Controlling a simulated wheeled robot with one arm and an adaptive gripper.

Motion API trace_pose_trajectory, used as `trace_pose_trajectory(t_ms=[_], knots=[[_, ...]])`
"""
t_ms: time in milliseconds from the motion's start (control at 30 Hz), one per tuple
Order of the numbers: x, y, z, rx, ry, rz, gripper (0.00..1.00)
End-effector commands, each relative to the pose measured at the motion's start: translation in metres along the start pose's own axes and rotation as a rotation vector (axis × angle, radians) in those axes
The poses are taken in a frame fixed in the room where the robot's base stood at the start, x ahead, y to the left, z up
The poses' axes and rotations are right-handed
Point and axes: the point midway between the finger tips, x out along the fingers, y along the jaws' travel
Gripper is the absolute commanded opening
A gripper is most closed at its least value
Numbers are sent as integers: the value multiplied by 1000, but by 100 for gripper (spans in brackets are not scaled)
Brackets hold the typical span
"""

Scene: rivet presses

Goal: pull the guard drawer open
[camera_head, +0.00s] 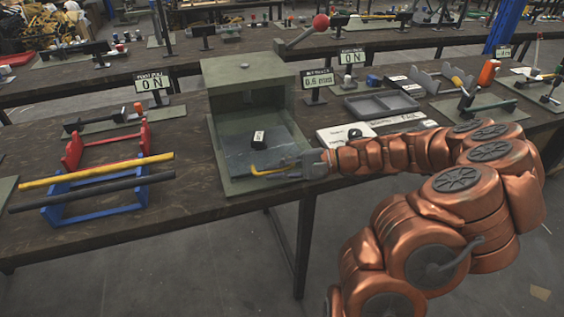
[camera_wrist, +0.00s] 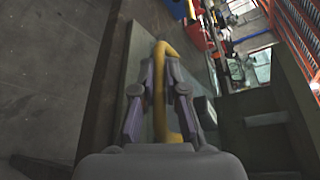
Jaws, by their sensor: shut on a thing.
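The guard drawer (camera_head: 236,157) is a dark flat tray in the open front of a grey-green press housing (camera_head: 247,83). A small black block with a white label (camera_head: 258,137) sits on it. A yellow handle (camera_head: 259,172) is at the drawer's front. My gripper (camera_head: 300,163) reaches in from the right at the drawer's front edge. In the wrist view, my gripper (camera_wrist: 160,106) has its fingers closed on either side of the yellow handle (camera_wrist: 160,72). I cannot tell how far out the drawer stands.
A blue and red rack (camera_head: 95,205) with yellow and black bars stands to the left. Free floor (camera_head: 200,275) lies in front of the bench.

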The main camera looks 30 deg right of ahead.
Motion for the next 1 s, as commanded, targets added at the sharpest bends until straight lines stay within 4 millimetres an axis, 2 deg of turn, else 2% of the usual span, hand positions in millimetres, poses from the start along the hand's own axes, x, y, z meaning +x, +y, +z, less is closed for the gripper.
trace_pose_trajectory(t_ms=[200, 467, 500, 567, 867, 1000], knots=[[4, 6, 9, -6, -7, 10, 0], [4, 6, 9, -6, -8, 11, 0], [4, 6, 9, -6, -8, 11, 15], [4, 6, 9, -6, -9, 11, 21], [4, 5, 10, -5, -11, 10, 23], [-3, 5, 9, -6, -8, 9, 23]])
